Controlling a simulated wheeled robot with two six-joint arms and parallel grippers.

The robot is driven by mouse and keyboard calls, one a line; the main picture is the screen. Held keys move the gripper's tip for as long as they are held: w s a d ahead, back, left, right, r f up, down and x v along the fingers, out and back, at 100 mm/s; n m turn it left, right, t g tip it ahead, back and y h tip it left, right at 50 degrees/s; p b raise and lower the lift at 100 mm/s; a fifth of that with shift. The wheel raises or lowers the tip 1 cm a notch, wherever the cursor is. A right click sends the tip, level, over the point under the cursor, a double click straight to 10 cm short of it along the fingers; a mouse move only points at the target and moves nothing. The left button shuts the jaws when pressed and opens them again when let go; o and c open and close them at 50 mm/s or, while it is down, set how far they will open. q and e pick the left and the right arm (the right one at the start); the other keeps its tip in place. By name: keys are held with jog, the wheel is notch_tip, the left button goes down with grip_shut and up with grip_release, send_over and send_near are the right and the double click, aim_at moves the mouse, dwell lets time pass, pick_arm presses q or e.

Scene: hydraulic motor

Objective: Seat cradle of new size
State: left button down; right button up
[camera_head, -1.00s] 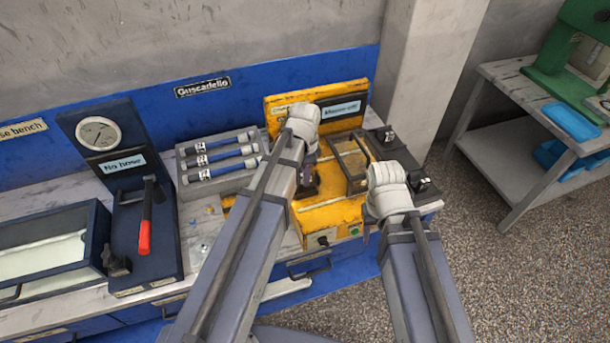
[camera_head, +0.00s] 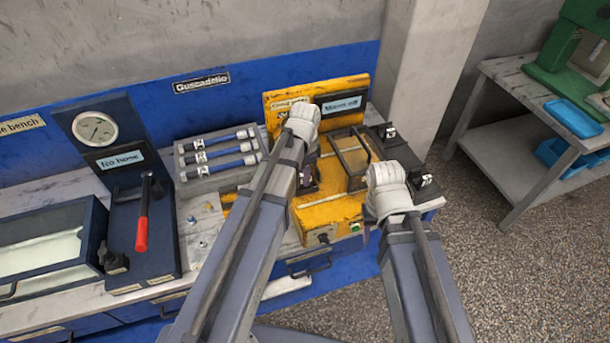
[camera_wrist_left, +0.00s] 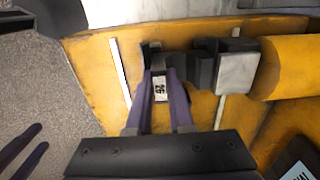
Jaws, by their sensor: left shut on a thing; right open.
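My left gripper (camera_head: 308,182) is over the left part of the yellow machine (camera_head: 325,213). In the left wrist view its two purple fingers (camera_wrist_left: 160,98) are shut on a small dark cradle (camera_wrist_left: 159,62) with a white label, whose mark I cannot read surely. The cradle is over the yellow bed, beside a dark block with a light grey face (camera_wrist_left: 236,73). I cannot tell whether it rests on the bed. My right gripper (camera_head: 367,230) is open and empty, at the machine's front right corner; its fingers are mostly hidden by its wrist.
A framed clear guard (camera_head: 348,158) stands on the machine, right of my left gripper. Dark blocks (camera_head: 422,181) stand to its right. A grey tray (camera_head: 186,172) of blue hoses lies to the left, near a gauge stand (camera_head: 97,130) with a red-handled lever (camera_head: 142,230).

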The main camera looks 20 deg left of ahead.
pick_arm(q)
jog(key=shift+f+b, duration=0.35)
jog(key=shift+f, duration=0.1)
jog(key=c, duration=0.7)
grip_release()
jog(key=shift+r, duration=0.1)
jog(key=shift+r, duration=0.1)
notch_tip(320, 180, up, 8)
jog(key=p, duration=0.8)
jog(key=shift+f, duration=0.2)
jog(key=shift+s+d, duration=0.1)
jog(key=s+d+f+n+b, duration=0.1)
jog(key=s+d+n, duration=0.1)
jog(key=s+d, duration=0.1)
jog(key=s+d+f+n+b, duration=0.1)
jog(key=s+d+n, duration=0.2)
jog(key=s, duration=0.3)
jog(key=s+d+f+n+y+b, duration=0.1)
jog(key=s+d+n, duration=0.1)
jog(key=s+d, duration=0.2)
jog(key=shift+s+d+f, duration=0.1)
jog(key=shift+s+d, duration=0.05)
jog(key=shift+s, duration=0.4)
